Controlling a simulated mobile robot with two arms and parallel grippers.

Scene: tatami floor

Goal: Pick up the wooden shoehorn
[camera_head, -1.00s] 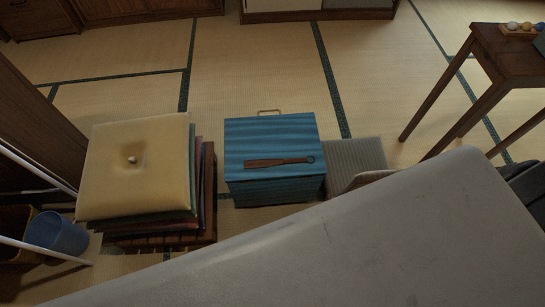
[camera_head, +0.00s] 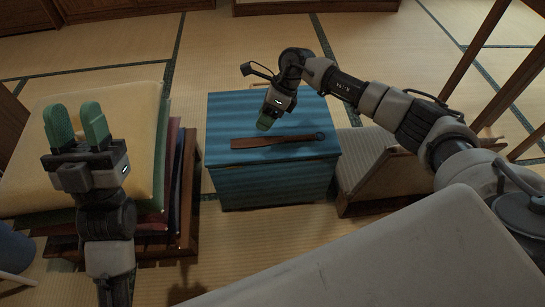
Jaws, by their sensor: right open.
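The wooden shoehorn (camera_head: 272,142) lies flat across the top of a blue striped box (camera_head: 225,112), with its thin end and ring to the right. My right gripper (camera_head: 264,124) points down just above and behind the middle of the shoehorn. It is open with nothing seen in it, and its fingers look end-on, so I cannot tell whether they touch the shoehorn. My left gripper (camera_head: 76,125) points up in front of the cushion stack, with its two green fingers apart and empty.
A stack of cushions (camera_head: 110,110) on a wooden base stands left of the box. A low seat with a grey woven cushion (camera_head: 362,153) stands close on the right. A wooden table's legs (camera_head: 485,50) rise at the upper right.

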